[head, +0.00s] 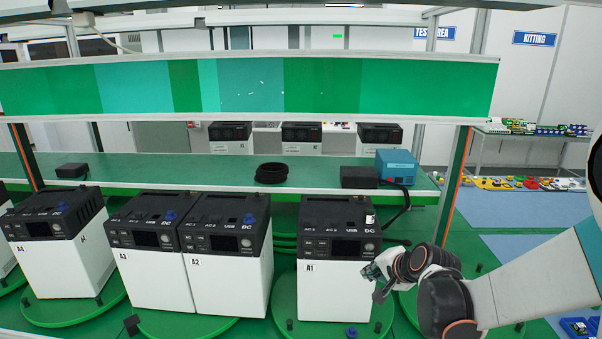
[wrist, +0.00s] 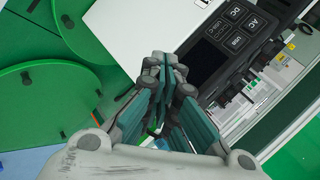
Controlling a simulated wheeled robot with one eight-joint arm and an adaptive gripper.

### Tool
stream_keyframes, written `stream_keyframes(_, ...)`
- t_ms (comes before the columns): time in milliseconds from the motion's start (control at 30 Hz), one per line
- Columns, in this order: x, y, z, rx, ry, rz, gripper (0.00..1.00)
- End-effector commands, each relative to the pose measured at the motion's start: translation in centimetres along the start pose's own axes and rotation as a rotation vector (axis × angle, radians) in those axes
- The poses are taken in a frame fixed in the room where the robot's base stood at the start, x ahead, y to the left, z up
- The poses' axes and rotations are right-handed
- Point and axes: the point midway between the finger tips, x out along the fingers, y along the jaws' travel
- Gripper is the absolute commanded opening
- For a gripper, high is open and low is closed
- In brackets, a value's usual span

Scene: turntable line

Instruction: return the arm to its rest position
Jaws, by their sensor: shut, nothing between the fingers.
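My arm reaches in from the right in the head view, and my gripper (head: 374,274) is beside the right edge of the power unit A1 (head: 325,285). In the wrist view my gripper (wrist: 167,68) has its fingers together with nothing between them. A1's white body (wrist: 130,25) and black panel (wrist: 215,55) lie just beyond the fingertips there. I cannot tell whether the fingers touch it. In the head view A1 stands upright on a green turntable (head: 285,300), partly hidden by my gripper.
Units A2 (head: 230,280), A3 (head: 150,285) and A4 (head: 60,270) stand to the left on green discs. Behind is a green shelf (head: 220,178) with a black cable coil (head: 271,173) and a blue box (head: 397,165). An orange-edged post (head: 455,190) rises behind my arm.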

Motion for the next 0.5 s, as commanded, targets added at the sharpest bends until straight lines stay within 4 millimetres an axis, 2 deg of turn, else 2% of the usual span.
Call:
stream_keyframes(267, -4.7, 1.7, 3.9, -0.261, -0.007, 0.072, 0.00)
stream_keyframes(500, -8.7, 4.3, 7.3, -0.487, -0.018, 0.134, 0.00)
